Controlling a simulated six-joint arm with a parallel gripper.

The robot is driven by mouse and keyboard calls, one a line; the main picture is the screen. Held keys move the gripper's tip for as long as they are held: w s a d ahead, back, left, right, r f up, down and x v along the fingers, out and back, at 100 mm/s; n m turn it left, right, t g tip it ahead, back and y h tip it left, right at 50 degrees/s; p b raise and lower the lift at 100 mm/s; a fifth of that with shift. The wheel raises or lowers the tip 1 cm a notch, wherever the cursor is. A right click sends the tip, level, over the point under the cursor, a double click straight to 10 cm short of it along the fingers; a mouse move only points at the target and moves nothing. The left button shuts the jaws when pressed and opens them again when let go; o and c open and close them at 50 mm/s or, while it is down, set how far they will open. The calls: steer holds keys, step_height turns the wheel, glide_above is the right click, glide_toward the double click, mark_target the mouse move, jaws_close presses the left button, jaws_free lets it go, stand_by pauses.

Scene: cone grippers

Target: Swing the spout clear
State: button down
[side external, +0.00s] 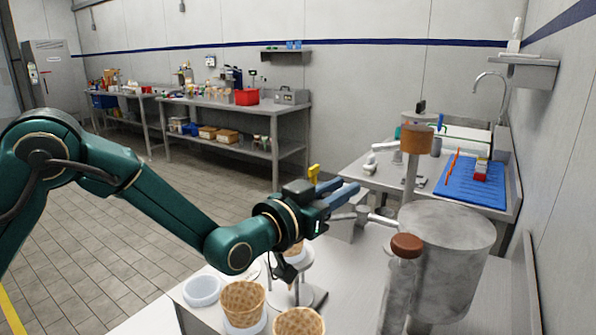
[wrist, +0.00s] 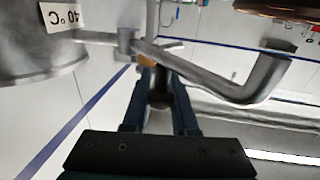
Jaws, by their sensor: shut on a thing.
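The metal spout (wrist: 205,72) runs across the wrist view from a collar beside the pot to a bent open end at the right. In the side view, the spout (side external: 376,218) reaches left from the grey pot (side external: 452,262), above the bench. My gripper (side external: 350,191) has its blue fingers just above the spout and pointing right. In the wrist view, my gripper (wrist: 163,85) is shut on a dark knob (wrist: 160,99) between the fingers, just by the spout. How the knob joins the spout is hidden.
Waffle cones (side external: 242,302) stand in holders at the bench's front, below my wrist. A white bowl (side external: 202,291) is left of them. A brown-topped upright handle (side external: 406,247) stands before the pot. A sink counter (side external: 462,208) lies behind.

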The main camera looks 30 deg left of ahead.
steer(key=shift+s+d+n+g+y, duration=0.25)
steer(key=shift+n+y, duration=0.8)
steer(key=shift+y, duration=0.55)
steer(key=shift+s+d+n+g+y, duration=0.15)
steer(key=shift+s+n+y, duration=0.2)
steer(key=shift+n+y, duration=0.95)
steer(key=shift+s+d+n+g+y, duration=0.25)
steer(key=shift+n+y, duration=0.5)
steer(key=shift+y, duration=1.15)
steer(key=shift+s, duration=0.1)
steer(key=shift+r, duration=0.1)
steer(key=c, duration=0.7)
jaws_free()
steer(key=shift+v, duration=2.5)
